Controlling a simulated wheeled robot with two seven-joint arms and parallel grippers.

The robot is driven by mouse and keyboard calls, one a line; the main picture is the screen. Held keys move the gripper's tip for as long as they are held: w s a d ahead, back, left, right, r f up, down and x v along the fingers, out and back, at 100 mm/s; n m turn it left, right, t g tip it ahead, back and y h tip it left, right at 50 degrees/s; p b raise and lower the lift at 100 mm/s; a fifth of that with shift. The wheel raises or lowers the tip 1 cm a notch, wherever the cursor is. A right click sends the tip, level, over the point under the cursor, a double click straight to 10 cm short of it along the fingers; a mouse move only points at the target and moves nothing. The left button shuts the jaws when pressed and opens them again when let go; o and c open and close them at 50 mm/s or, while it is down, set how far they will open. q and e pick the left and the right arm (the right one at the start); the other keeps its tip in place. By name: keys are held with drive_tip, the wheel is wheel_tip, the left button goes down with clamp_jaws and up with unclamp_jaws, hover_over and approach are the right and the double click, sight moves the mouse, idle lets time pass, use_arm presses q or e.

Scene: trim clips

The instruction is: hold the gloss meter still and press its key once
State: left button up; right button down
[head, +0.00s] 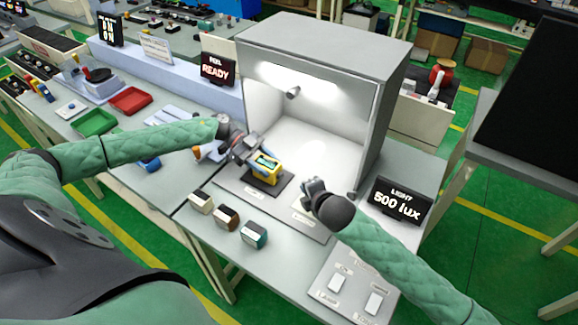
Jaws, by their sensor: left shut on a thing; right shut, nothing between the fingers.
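The gloss meter (264,173) is a small yellow block with a teal top, on a dark pad (283,185) at the front of the lit booth. My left gripper (262,157) is shut on the gloss meter, reaching it from the left. Its key is too small to make out. My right gripper (310,189) is shut and empty, to the right of the meter and apart from it, over the booth's front plate.
The lit grey booth (393,60) stands behind the meter. Cream, brown and teal blocks (254,234) sit in front. A switch panel (352,290) lies at the front right, and a "500 lux" sign (399,203) stands at the right. Green and red trays (130,100) lie left.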

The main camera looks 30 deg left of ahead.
use_arm(q)
drive_tip(key=o, duration=1.2)
